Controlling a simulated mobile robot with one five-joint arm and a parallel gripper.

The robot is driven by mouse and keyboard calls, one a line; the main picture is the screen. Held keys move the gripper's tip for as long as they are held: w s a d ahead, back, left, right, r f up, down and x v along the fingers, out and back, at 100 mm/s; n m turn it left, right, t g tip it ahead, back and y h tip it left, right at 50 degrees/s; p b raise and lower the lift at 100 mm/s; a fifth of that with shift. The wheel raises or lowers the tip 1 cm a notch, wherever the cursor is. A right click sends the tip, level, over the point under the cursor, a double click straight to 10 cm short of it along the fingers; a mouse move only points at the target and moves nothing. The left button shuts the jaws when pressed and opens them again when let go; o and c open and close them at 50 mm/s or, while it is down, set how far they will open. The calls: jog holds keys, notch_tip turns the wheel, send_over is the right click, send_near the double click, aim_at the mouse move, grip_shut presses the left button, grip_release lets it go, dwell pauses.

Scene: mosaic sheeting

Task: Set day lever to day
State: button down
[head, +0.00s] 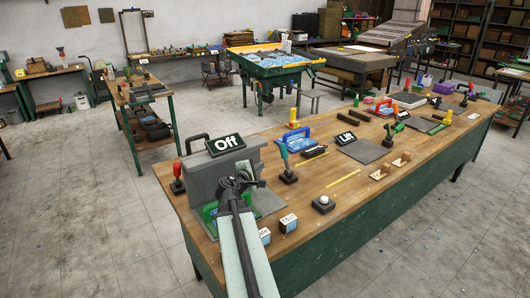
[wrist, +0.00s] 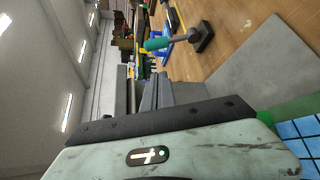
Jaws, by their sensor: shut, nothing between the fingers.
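No lever in view carries a label that I can read as day, so I cannot tell which is the day lever. One lever with a red handle (head: 176,170) stands on a black base at the bench's left end. Another upright lever (head: 284,156) with a coloured handle stands on a black base (head: 288,178) near the bench's middle. A teal-handled lever (wrist: 160,43) on a black base shows in the wrist view, beyond my fingers. My gripper (head: 243,182) is over the bench's near left end, in front of the grey block, shut and empty. Its fingers show in the wrist view (wrist: 140,90).
A black "Off" sign (head: 226,144) sits atop a grey block (head: 205,176). A "Lift" sign (head: 346,138) stands farther along the bench (head: 335,212). Two small labelled blocks (head: 289,223) and a white-domed button (head: 323,204) lie near the front edge. Open floor surrounds the bench.

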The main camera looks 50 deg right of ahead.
jog(key=shift+w, duration=0.15)
jog(key=b, duration=0.5)
send_near(286, 160)
jog(key=w+d, duration=0.6)
jog(key=d, duration=0.2)
jog(key=shift+w+r, duration=0.1)
jog(key=shift+w, duration=0.05)
